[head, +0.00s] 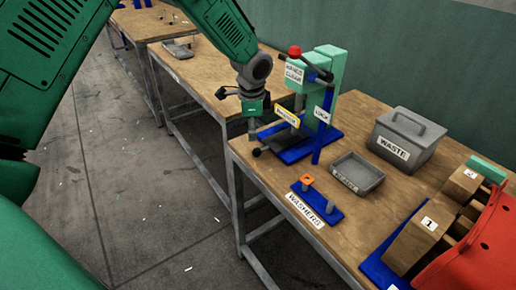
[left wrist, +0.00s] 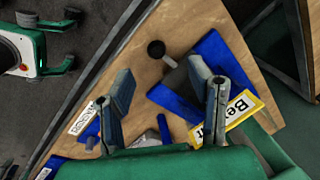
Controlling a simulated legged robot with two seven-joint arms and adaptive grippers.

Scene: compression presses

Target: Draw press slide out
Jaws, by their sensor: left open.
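The green press (head: 322,95) stands on a blue base near the table's back edge, with a red-topped post. The press slide ends in a black ball knob (head: 257,152) on a short grey rod at the near left of the base. In the left wrist view the knob (left wrist: 156,49) lies beyond the fingertips, with the dark slide plate (left wrist: 178,78) behind its rod. My right gripper is not seen in the head view.
A blue washer stand (head: 318,204) with pegs, a grey tray (head: 357,173) and a grey waste box (head: 405,138) share the table. Numbered wooden blocks (head: 421,236) and a red container (head: 480,250) are at right. The yellow label (left wrist: 233,115) sits close to one finger in the left wrist view.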

